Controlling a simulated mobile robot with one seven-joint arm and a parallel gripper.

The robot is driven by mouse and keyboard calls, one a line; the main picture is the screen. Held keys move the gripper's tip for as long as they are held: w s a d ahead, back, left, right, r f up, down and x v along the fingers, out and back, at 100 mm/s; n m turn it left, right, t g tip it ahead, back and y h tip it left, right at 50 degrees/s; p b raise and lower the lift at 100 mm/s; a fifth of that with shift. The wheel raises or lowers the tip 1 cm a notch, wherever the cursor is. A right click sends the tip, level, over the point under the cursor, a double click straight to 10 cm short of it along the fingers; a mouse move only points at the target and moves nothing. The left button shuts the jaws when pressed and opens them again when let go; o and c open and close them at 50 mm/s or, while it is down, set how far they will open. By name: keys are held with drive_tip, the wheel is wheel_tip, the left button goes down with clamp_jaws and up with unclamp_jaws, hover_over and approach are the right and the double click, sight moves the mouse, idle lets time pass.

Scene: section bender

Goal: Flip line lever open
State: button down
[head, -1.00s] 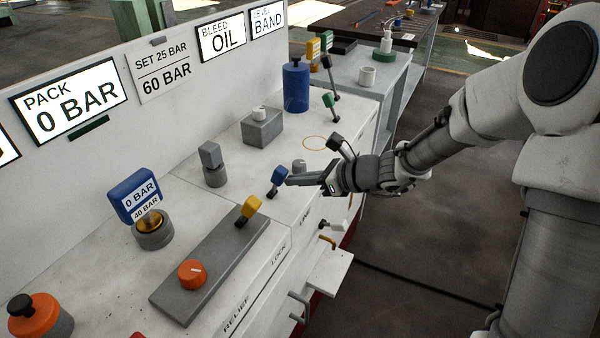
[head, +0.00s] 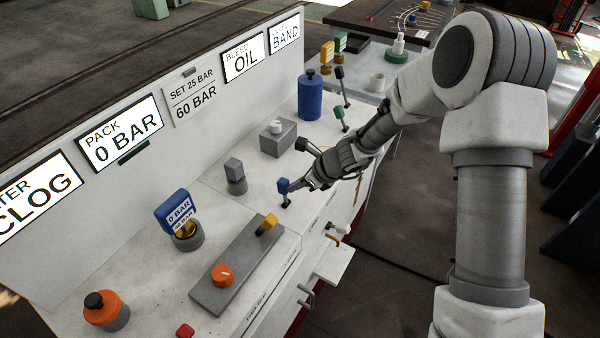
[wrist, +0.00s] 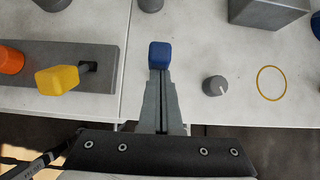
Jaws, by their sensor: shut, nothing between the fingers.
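The blue-knobbed lever (head: 283,186) stands on the white bench top near its front edge, its knob tilted toward the back panel. I take it as the line lever, since the LINE lettering was on the bench front below it. My gripper (head: 293,187) is shut and empty, reaching in from the right at the knob. In the wrist view the blue knob (wrist: 160,54) sits right at the tips of my closed fingers (wrist: 160,74). It looks touching, but a small gap cannot be ruled out. The lever's stem is hidden there behind the fingers.
A yellow lever (head: 268,222) and orange knob (head: 222,275) sit on a grey plate to the left.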

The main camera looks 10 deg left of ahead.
sight(280, 178)
drive_tip(key=shift+w+a+r+g+h+p, duration=0.2)
drive_tip(key=shift+a+h+p, duration=0.25)
drive_tip(key=shift+p, duration=1.1)
drive_tip(key=shift+w+a+r+g+h+p, duration=0.1)
drive_tip(key=shift+a+r+h+p, duration=0.3)
drive_tip(key=shift+p, duration=1.15)
drive_tip(key=shift+w+a+f+p, duration=0.15)
drive_tip(key=shift+a+p, duration=0.35)
drive_tip(key=shift+p, duration=0.25)
drive_tip(key=shift+w+a+f+p, duration=0.1)
drive_tip(key=shift+w+a+p, duration=0.05)
drive_tip(key=shift+a+p, duration=0.45)
drive_tip(key=shift+a+r, duration=0.1)
drive_tip(key=shift+a, duration=0.05)
drive_tip(key=shift+w, duration=0.1)
